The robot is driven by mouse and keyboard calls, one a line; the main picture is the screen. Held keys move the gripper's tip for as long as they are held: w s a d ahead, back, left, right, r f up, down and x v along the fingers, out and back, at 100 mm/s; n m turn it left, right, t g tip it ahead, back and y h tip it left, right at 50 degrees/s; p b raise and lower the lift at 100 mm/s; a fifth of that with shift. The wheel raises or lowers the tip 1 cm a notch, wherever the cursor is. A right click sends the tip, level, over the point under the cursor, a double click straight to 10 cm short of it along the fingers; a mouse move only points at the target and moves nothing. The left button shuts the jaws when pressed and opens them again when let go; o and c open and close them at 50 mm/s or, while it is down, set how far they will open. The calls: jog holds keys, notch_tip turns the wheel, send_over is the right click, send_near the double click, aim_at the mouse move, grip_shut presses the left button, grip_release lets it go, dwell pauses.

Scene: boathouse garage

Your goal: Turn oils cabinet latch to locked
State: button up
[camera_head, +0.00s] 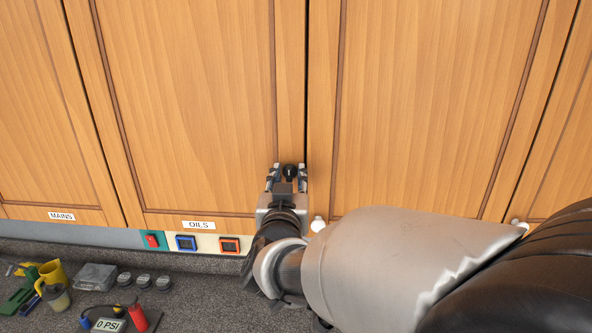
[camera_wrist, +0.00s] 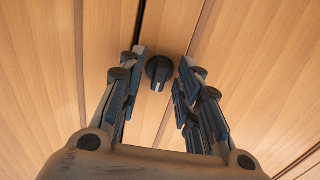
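The oils cabinet (camera_head: 195,110) is a wooden door with a white OILS label (camera_head: 198,225) at its lower edge. Its latch is a round black knob (camera_head: 289,173) near the door's lower right edge. In the wrist view the knob (camera_wrist: 158,69) shows a raised grip bar, upright or nearly so. My gripper (camera_head: 289,167) is open, with one finger on each side of the knob. In the wrist view the gripper (camera_wrist: 162,60) shows a gap between each fingertip and the knob. Whether the tips reach past its face is unclear.
Below the door are a red switch (camera_head: 152,241), a blue-framed switch (camera_head: 186,243) and an orange-framed switch (camera_head: 229,245). A white knob (camera_head: 318,224) is close right of my gripper.

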jog(key=s, duration=1.1)
jog(key=shift+s+a, duration=0.2)
jog(key=shift+s, duration=0.2)
jog(key=s+d+f+n+g+y+b, duration=0.1)
jog(key=s+f+g+y+b, duration=0.1)
jog(key=f+b, duration=0.4)
jog(key=s+d+f+n+g+y+b, duration=0.1)
jog(key=s+d+f+g+b, duration=0.15)
jog(key=f+b, duration=0.4)
jog(key=s+d+f+g+y+b, duration=0.1)
jog(key=s+f+g+y+b, duration=0.2)
jog(key=f, duration=0.6)
jog(key=s+d+f+m+g+h+b, duration=0.1)
jog(key=s+d+f+g+h+b, duration=0.4)
jog(key=s+d+f+b, duration=0.4)
jog(key=s+d+f, duration=0.3)
jog(key=s+f, duration=0.2)
jog(key=f, duration=0.2)
jog(key=shift+s+d+m+g, duration=0.3)
jog(key=shift+s+m+g, duration=0.05)
jog(key=shift+m, duration=0.05)
jog(key=shift+f, duration=0.1)
